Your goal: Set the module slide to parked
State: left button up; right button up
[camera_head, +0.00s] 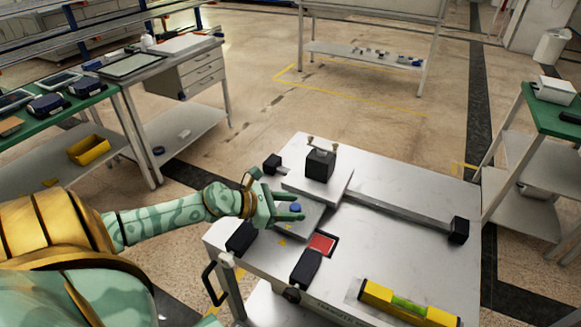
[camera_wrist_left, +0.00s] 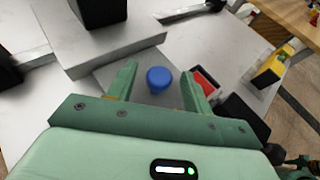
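The module slide is a pale plate carriage (camera_head: 330,191) with a black block (camera_head: 320,164) on top. It sits near the left end of a rail (camera_head: 400,212) that runs between two dark end blocks, one at the left (camera_head: 272,163) and one at the right (camera_head: 459,230). In the left wrist view the carriage (camera_wrist_left: 110,45) is just beyond my fingers. My left gripper (camera_head: 291,207) is open, its fingers on either side of a round blue button (camera_wrist_left: 158,79) on a grey plate. Whether the fingers touch anything I cannot tell. My right gripper is not in view.
A red square (camera_head: 321,244) and a dark box (camera_head: 306,267) are near the table's front edge. A yellow level (camera_head: 408,303) lies at the front right. A black handle (camera_head: 213,287) sticks out at the left. The table's right middle is clear.

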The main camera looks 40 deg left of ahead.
pick_arm(q)
jog(key=p+v, duration=0.3)
jog(key=v, duration=1.3)
jog(key=shift+s, duration=0.25)
